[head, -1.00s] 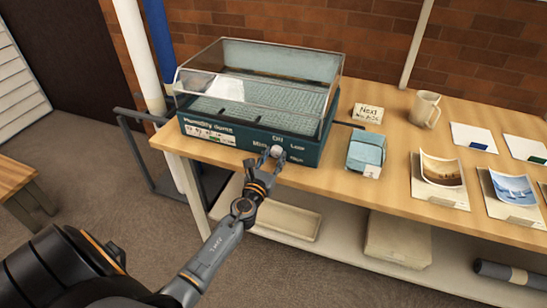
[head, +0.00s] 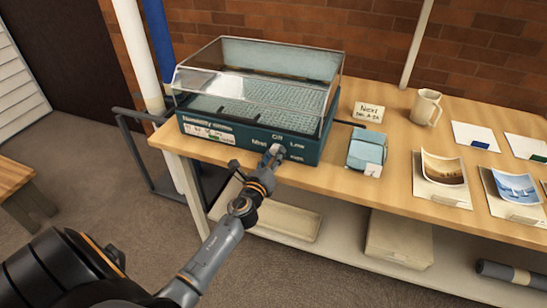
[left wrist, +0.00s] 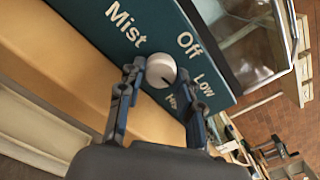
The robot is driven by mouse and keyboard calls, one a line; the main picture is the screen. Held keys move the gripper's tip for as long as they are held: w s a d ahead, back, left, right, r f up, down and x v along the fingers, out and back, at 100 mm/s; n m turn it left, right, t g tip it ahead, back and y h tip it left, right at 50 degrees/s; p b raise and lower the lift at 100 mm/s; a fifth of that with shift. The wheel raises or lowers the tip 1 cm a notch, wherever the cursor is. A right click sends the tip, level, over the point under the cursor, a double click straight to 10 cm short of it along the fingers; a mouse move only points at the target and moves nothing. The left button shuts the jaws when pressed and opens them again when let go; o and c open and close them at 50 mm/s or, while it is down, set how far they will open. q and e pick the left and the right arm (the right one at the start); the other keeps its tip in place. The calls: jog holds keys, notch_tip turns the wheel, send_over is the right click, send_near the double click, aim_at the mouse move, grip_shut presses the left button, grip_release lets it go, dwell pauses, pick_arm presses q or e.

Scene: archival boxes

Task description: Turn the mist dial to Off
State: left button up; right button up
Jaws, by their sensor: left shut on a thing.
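The mist dial is a round white knob (left wrist: 160,70) on the teal front panel (left wrist: 130,25) of the humidity dome box. In the left wrist view the panel reads "Mist", "Off", "Low" and a third label partly hidden by a finger. A dark mark on the knob's lower right points away from "Off", roughly between "Low" and the third label. My left gripper (left wrist: 161,76) is shut on the knob, one finger on each side. In the head view the left gripper (head: 275,152) is at the panel's right part and covers most of the knob. My right gripper is not in view.
The dome box (head: 225,148) with its clear lid stands at the table's (head: 330,180) left end. To its right are a blue box (head: 366,150), a "Next" card (head: 368,112), a mug (head: 426,107) and photos on cards (head: 443,170). Boxes lie on the lower shelf.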

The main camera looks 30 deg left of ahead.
pick_arm(q)
jog(key=n, duration=0.4)
jog(key=shift+n, duration=0.3)
jog(key=n, duration=0.3)
jog(key=shift+n+b, duration=0.3)
jog(key=shift+n, duration=0.1)
jog(key=n, duration=0.4)
jog(key=shift+n+p, duration=0.55)
jog(key=shift+n, duration=1.45)
jog(key=o, duration=1.1)
jog(key=shift+o, duration=0.2)
jog(key=shift+s, duration=0.1)
